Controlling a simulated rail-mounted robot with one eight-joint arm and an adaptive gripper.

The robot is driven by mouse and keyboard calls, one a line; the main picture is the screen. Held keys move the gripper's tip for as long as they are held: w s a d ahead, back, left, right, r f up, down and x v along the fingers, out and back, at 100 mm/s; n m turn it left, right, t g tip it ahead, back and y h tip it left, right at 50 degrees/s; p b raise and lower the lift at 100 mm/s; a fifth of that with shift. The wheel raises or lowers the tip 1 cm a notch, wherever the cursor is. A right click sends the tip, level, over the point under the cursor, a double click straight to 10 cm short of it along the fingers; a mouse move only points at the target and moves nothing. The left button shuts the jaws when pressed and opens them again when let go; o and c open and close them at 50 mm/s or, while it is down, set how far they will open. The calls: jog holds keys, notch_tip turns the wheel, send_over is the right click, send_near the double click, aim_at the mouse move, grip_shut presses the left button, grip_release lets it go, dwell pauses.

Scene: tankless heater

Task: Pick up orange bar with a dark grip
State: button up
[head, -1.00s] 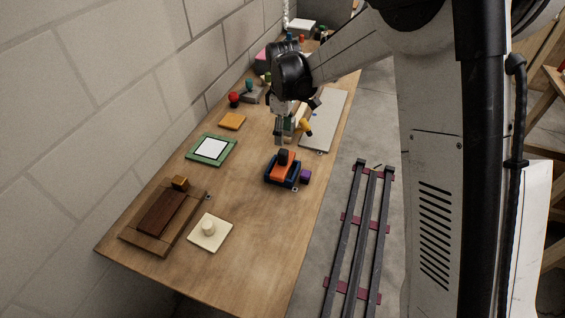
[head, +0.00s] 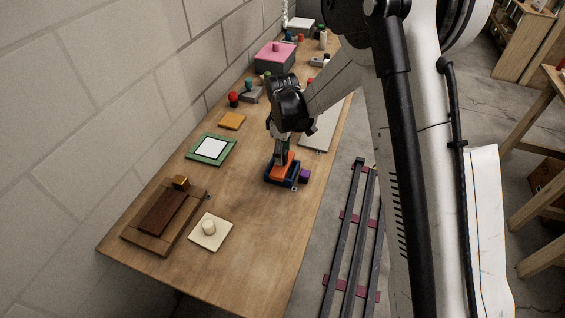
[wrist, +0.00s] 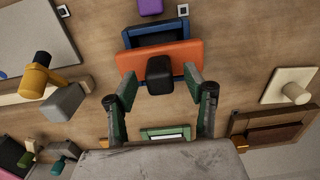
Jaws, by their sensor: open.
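The orange bar (wrist: 187,54) lies across a dark blue tray (wrist: 146,36), with its dark grip (wrist: 159,74) standing up from its middle. In the head view the orange bar (head: 282,168) is partly hidden by my gripper (head: 282,155). In the wrist view my gripper (wrist: 160,88) is open, its two green-padded fingers on either side of the dark grip. The fingertips overlap the near edge of the bar in the picture. I cannot tell whether they touch the grip or the bar.
A purple block (head: 304,176) stands right beside the tray. A cream knobbed plate (head: 210,231), a brown wooden board (head: 163,214) and a green framed panel (head: 211,150) lie to the left. A yellow-handled tool (wrist: 40,73) is left of my gripper in the wrist view.

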grip_shut()
jog(key=shift+r, duration=0.15)
notch_tip(320, 180, up, 4)
jog(key=shift+f+b, duration=0.1)
jog(key=shift+b, duration=0.25)
jog(key=s+a+r+b, duration=0.1)
jog(key=s+a+r, duration=0.6)
jog(key=s, duration=0.2)
jog(key=shift+a, duration=0.25)
